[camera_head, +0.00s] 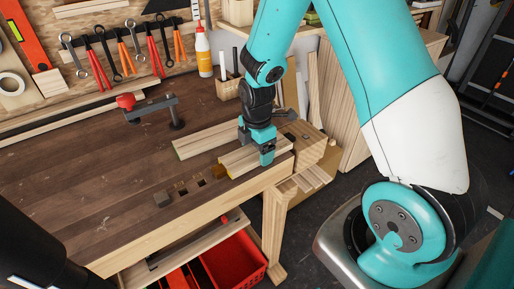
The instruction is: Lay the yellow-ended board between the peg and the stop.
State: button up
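The yellow-ended board (237,161) lies along the bench's front edge at the right, its yellow end facing left. My gripper (258,147) points down over its middle. One finger is in front of the board and the other is behind it; I cannot tell whether they press on it. A small brown peg (219,172) stands by the yellow end, with little or no visible gap. A dark metal part (290,137) shows beyond the board's right end.
A second board (205,138) with a green end lies just behind. A red-handled clamp (150,107), a glue bottle (203,52) and a pen holder (228,87) stand farther back. The left of the workbench (75,185) is clear. A red crate (235,262) is below.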

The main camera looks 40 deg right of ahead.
jog(key=shift+o, duration=1.4)
notch_tip(320, 180, up, 12)
jog(key=s+a+r+m+y, duration=0.2)
jog(key=s+a+r+m, duration=0.3)
jog(key=s+a, duration=0.3)
jog(key=s+a+r+m+y, duration=0.2)
jog(key=s+a+r+m, duration=0.3)
jog(key=s+a, duration=0.3)
jog(key=s+m, duration=0.1)
jog(key=s, duration=0.3)
jog(key=shift+a, duration=0.35)
jog(key=shift+w, duration=0.1)
jog(key=shift+c, duration=0.5)
